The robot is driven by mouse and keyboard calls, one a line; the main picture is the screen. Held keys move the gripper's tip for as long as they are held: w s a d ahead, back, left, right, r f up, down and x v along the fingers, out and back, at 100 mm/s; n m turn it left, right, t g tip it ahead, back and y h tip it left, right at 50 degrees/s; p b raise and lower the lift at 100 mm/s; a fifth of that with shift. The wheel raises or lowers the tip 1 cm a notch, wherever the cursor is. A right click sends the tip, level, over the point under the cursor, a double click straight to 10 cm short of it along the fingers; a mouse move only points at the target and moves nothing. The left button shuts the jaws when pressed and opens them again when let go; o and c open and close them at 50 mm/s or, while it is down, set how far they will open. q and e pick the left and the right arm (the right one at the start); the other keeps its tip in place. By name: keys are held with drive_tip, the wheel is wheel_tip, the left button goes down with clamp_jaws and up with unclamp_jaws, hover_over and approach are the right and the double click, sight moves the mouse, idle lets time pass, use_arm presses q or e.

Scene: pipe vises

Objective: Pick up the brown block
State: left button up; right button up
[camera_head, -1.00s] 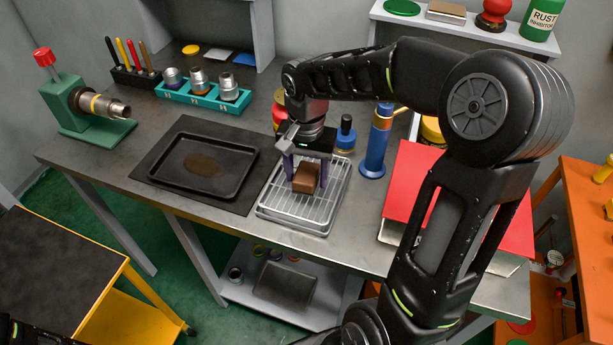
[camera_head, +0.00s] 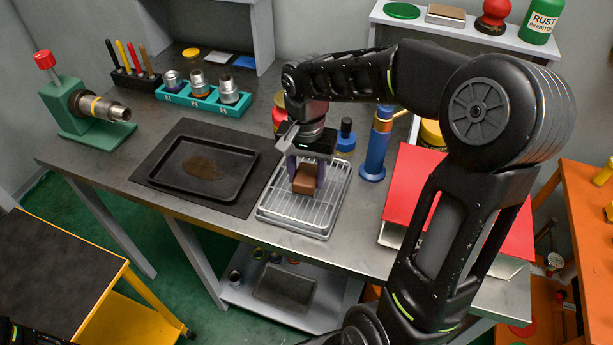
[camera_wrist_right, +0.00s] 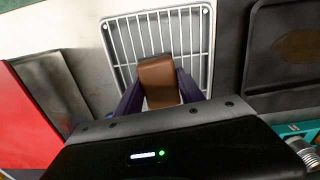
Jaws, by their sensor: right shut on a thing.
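The brown block (camera_head: 305,180) is over the wire rack tray (camera_head: 327,215) in the middle of the bench. In the head view my right gripper (camera_head: 304,172) is shut on it, with a purple finger on each side. In the right wrist view the brown block (camera_wrist_right: 159,82) sits between the two purple fingers of my right gripper (camera_wrist_right: 160,98), with the rack's wires (camera_wrist_right: 130,45) behind it. Whether the block is clear of the rack cannot be told. My left gripper is not in view.
A black tray (camera_head: 165,180) on a dark mat lies left of the rack. A blue cylinder (camera_head: 378,145) and a red box (camera_head: 408,180) stand to the right. A teal socket holder (camera_head: 185,97) and a green vise (camera_head: 65,105) are farther left.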

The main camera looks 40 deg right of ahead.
sight(307, 173)
wheel_tip(307, 173, up, 10)
drive_tip(key=shift+f, duration=0.25)
idle(0.5)
